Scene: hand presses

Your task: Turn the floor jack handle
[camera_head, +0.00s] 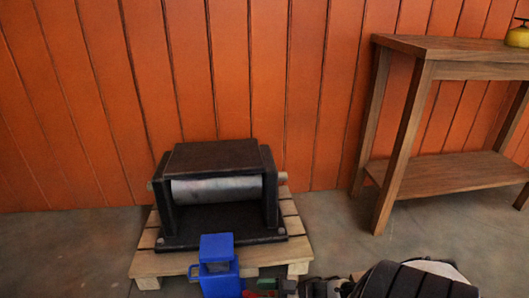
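A black machine (206,160) with a grey metal roller (217,189) stands upright on a wooden pallet against the wall. A bright blue blocky object (217,262) with a small loop on its left side stands in front of the pallet, cut off by the bottom edge. I cannot tell whether either is the floor jack, and no jack handle shows clearly. A dark ribbed part with white edging, likely my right arm, enters at the bottom right. Small dark, red and green parts lie between it and the blue object. The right fingertips cannot be made out. My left gripper is not visible.
The wooden pallet (162,264) rests on the grey concrete floor (70,245). A wooden table (450,44) with a lower shelf (455,180) stands at the right, with a yellow object (517,36) on top. An orange plank wall (265,80) closes the back. Floor at the left is clear.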

